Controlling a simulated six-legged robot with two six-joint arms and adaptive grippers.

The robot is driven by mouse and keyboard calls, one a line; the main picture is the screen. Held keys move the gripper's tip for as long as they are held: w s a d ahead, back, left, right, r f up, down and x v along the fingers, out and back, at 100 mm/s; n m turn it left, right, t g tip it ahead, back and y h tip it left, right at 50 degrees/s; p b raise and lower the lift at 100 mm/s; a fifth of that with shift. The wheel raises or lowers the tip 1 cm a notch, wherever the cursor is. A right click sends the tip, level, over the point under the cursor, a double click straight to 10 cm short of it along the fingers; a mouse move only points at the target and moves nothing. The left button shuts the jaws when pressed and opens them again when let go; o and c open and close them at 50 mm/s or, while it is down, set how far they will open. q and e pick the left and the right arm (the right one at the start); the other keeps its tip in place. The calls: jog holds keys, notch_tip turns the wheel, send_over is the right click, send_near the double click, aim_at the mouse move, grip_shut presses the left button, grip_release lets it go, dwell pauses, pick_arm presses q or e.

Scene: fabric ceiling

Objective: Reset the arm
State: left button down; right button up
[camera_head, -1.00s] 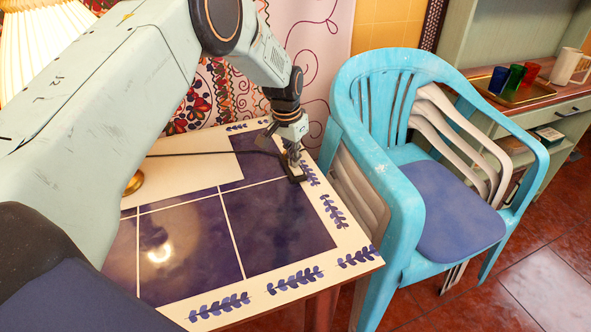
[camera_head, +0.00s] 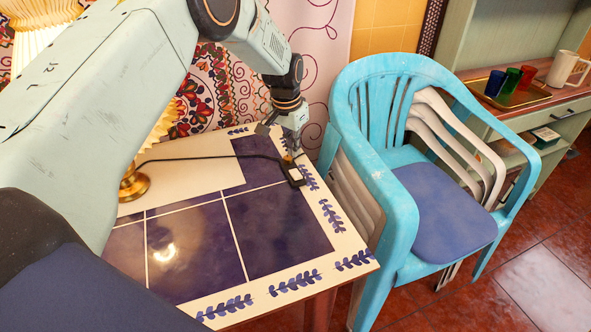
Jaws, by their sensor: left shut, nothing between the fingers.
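My left arm comes in from the left and reaches over the far right corner of the tiled table. Its gripper (camera_head: 291,152) points down there, shut and empty. Just below it, a small dark switch box (camera_head: 295,177) with a pale top lies on the table, joined to a black cord. The fingertips are very close to the switch; I cannot tell whether they touch it. My right gripper is not in view.
The table (camera_head: 185,160) has blue tiles and a leaf-patterned border. A lamp with a brass base (camera_head: 134,186) stands partly behind my arm. Stacked plastic chairs (camera_head: 390,190), blue on top, stand close on the right. A tray (camera_head: 513,95) with cups and a white mug (camera_head: 565,68) is farther back.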

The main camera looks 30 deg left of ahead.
pick_arm(q)
jog(key=shift+r+p, duration=0.45)
jog(key=shift+r, duration=0.3)
